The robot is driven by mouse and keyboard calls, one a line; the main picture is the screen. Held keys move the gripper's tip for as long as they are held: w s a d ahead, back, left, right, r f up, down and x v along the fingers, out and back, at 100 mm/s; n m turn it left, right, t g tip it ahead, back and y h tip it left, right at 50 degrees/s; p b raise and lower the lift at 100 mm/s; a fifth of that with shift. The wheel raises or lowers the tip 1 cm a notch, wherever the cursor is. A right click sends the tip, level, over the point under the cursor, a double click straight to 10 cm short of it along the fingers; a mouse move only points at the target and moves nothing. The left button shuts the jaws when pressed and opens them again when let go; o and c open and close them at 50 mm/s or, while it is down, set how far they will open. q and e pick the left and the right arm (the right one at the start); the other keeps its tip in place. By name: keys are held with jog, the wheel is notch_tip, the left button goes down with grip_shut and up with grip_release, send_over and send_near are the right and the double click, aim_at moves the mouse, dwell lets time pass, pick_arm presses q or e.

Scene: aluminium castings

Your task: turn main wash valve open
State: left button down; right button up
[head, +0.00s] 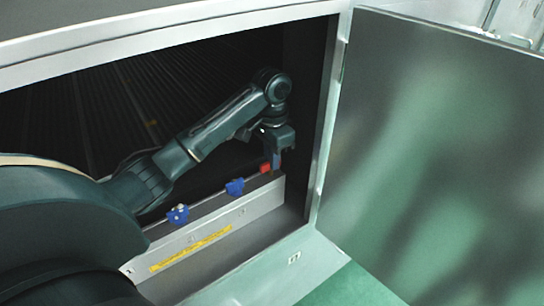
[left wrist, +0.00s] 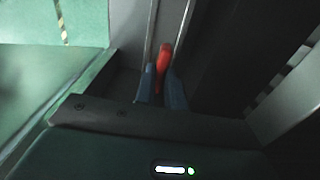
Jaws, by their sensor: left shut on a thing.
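The valve with the red handle (head: 265,168) sits at the far right end of a grey metal manifold (head: 210,232) inside the open cabinet. My left gripper (head: 275,165) reaches down over that end of the manifold. In the left wrist view the red handle (left wrist: 164,58) stands between the two bluish fingers of my left gripper (left wrist: 160,88), which are shut on it. The valve body under the handle is hidden. My right gripper is in neither view.
Two blue valve handles, one nearer (head: 178,214) and one in the middle (head: 235,187), stand along the manifold to the left. A yellow label strip (head: 190,249) runs along its front. The cabinet door (head: 430,150) stands open at the right. The cabinet interior behind is dark.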

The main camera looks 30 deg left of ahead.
pick_arm(q)
jog(key=shift+r+n, duration=0.1)
jog(key=shift+n, duration=0.2)
jog(key=c, duration=1.5)
grip_release()
notch_tip(320, 180, up, 13)
jog(key=shift+r, duration=0.1)
